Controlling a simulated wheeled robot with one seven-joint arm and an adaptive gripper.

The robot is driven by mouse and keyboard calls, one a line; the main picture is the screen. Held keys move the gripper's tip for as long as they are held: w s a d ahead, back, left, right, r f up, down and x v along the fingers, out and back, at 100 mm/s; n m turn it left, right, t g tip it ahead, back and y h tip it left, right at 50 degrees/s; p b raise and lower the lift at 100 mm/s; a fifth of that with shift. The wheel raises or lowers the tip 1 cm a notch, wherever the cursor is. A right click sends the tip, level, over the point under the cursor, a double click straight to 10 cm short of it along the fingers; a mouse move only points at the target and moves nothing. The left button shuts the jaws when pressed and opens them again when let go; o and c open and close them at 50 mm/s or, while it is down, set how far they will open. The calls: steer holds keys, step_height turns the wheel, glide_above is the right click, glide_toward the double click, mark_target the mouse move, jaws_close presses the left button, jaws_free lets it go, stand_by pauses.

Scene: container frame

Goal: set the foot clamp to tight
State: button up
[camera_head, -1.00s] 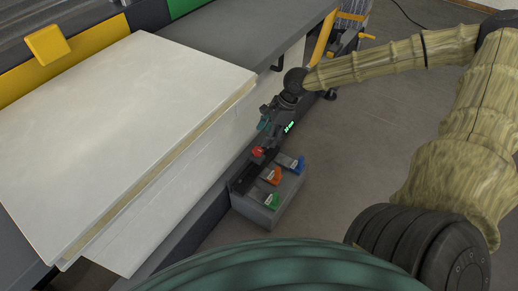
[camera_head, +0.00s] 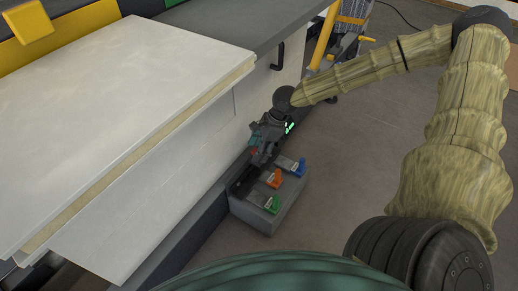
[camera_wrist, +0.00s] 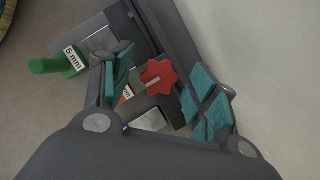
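The red star-shaped knob (camera_wrist: 158,77) of what looks like the foot clamp sits on a dark rail (camera_wrist: 134,22) low beside the white panel. In the wrist view it lies between the two teal-padded fingers of my gripper (camera_wrist: 162,92), with a visible gap on each side. My gripper is open and points down at the knob; I cannot tell whether the fingertips reach its height. In the head view my gripper (camera_head: 258,150) covers most of the knob. Which way the knob is turned, and how tight it is, I cannot tell.
A grey block (camera_head: 262,222) beside the rail carries green (camera_head: 272,205), orange (camera_head: 275,180) and blue (camera_head: 300,168) tabs. The green one (camera_wrist: 58,65) is labelled 5 mm. A white panel (camera_head: 150,200) rises left of my gripper. Floor (camera_head: 370,150) to the right is clear.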

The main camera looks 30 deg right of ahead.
steer(key=c, duration=1)
steer(key=shift+o, duration=0.2)
steer(key=shift+r+m+p, duration=0.15)
steer(key=shift+m+p, duration=0.35)
steer(key=shift+p, duration=0.1)
steer(key=shift+s+m+t+p, duration=0.1)
steer(key=shift+m+t+p, duration=0.2)
steer(key=shift+m+p, duration=0.15)
steer(key=shift+m+t+h+p, duration=0.4)
steer(key=shift+m+t+h, duration=0.1)
steer(key=shift+m, duration=1.05)
steer(key=m+h+b, duration=0.1)
steer(key=m, duration=0.1)
steer(key=m+t+h+b, duration=0.1)
steer(key=m, duration=0.2)
steer(key=shift+s+a+f+m, duration=0.1)
steer(key=shift+a+f+m, duration=0.1)
steer(key=shift+m, duration=0.1)
steer(key=shift+r+m+h+b, duration=0.15)
steer(key=shift+m+h, duration=0.35)
steer(key=shift+m, duration=0.7)
steer(key=shift+f+m+h+b, duration=0.15)
steer(key=shift+m+h, duration=0.35)
steer(key=shift+m, duration=0.7)
